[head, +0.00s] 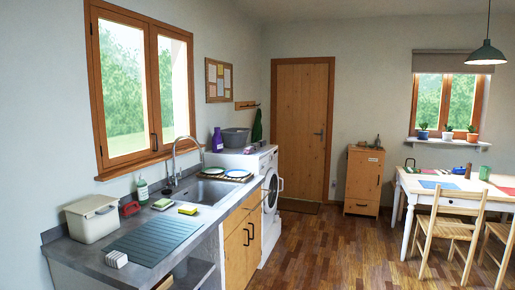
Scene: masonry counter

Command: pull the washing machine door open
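The white washing machine (263,163) stands at the far end of the counter, past the sink cabinet, seen at a steep angle. Its round door (270,191) is on the front, facing right, with a dark centre and a pale rim. A small light handle (281,184) sticks out at the door's right side. The door looks shut, but the angle makes this hard to tell. My gripper is not in view.
A counter with a sink (208,191) and wooden cabinet (242,245) runs along the left. A table (452,199) with chairs (450,228) stands at the right. A small wooden cabinet (363,180) stands by the back door (301,128). Wooden floor (335,246) lies clear between.

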